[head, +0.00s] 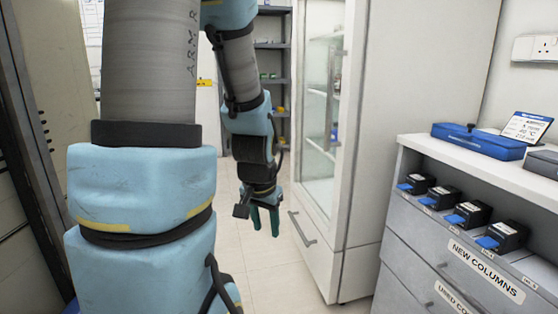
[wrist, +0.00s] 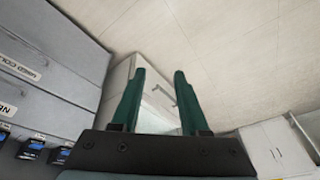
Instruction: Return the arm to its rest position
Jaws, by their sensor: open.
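My arm is raised and folded in front of the head camera, filling the left and middle of that view. My gripper (head: 265,220) hangs at the end of the arm, pointing down over the floor, in front of the glass-door cabinet. In the wrist view my gripper (wrist: 158,75) shows two green fingers, apart, with nothing between them. It touches nothing that I can see.
A drawer unit (head: 408,240) labelled "NEW COLUMNS" stands at right, with several black and blue column boxes (head: 468,214) on its ledge. A blue case (head: 480,140) lies on top. The glass-door cabinet (head: 350,150) stands behind. Floor (head: 280,275) below the gripper is clear.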

